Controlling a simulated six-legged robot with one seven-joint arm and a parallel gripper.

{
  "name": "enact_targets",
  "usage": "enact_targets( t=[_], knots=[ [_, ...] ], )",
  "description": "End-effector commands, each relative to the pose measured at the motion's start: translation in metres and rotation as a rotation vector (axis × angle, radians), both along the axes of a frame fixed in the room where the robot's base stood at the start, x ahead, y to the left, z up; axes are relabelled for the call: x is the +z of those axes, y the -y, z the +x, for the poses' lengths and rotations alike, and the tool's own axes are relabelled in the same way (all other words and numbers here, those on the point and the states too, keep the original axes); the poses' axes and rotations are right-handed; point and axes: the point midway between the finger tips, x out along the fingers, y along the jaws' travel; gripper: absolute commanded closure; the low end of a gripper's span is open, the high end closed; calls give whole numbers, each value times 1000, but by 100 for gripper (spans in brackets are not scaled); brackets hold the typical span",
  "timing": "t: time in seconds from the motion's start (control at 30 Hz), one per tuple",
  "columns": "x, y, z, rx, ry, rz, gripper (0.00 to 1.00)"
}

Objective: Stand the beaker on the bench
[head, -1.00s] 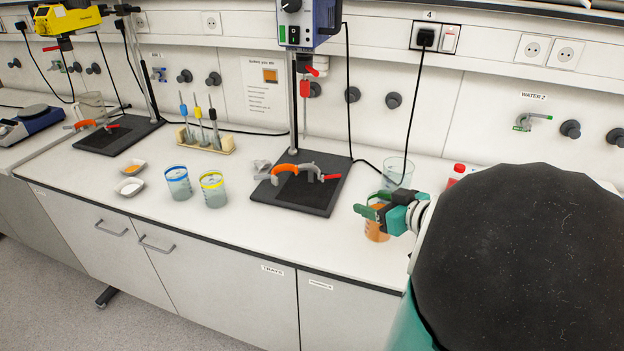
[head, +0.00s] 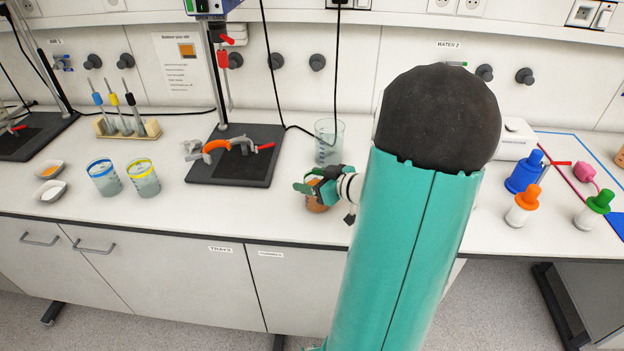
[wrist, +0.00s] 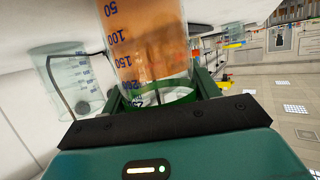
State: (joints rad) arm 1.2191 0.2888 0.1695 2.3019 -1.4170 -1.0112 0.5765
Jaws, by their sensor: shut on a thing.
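My gripper (head: 316,186) is shut on a beaker (head: 315,204) of orange liquid with a green rim band. The beaker is over the bench (head: 230,218), near its front edge, and looks about upright. The wrist view shows the orange beaker (wrist: 150,45) between the fingers (wrist: 160,95), its blue marks inverted in that picture. Its base is out of the wrist frame and its upper part is partly covered by the gripper in the head view. I cannot tell whether its base touches the bench.
A clear beaker (head: 328,152) stands just behind the held one; it also shows in the wrist view (wrist: 72,85). Left are a black stand base (head: 236,168) and blue- and yellow-rimmed beakers (head: 104,180) (head: 143,180). Bottles (head: 522,205) stand at right.

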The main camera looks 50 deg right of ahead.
Motion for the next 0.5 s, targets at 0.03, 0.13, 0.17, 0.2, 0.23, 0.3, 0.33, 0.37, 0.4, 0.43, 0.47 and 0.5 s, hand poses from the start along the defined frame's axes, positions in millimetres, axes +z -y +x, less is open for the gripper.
enact_targets(
  t=[0.03, 0.13, 0.17, 0.2, 0.23, 0.3, 0.33, 0.37, 0.4, 0.43, 0.47, 0.5],
  knots=[
    [1, 0, 0, 0, 1, -1, 71],
    [1, 0, 0, 0, 1, -1, 71],
    [1, 0, 0, 0, 1, -1, 71],
    [0, 0, 0, 0, 1, -1, 71],
    [0, 0, 0, 0, 1, -1, 71],
    [-2, 0, 0, 0, 1, 0, 71],
    [-3, 0, 0, 0, 1, 0, 71],
    [-2, 0, 0, 0, 0, -1, 33],
    [-2, 0, 0, 0, 0, -1, 26],
    [-2, 0, 0, 0, 0, -1, 20],
    [-2, 0, 0, 0, 0, -1, 17],
    [-2, 0, 0, 0, 0, 0, 17]
  ],
)
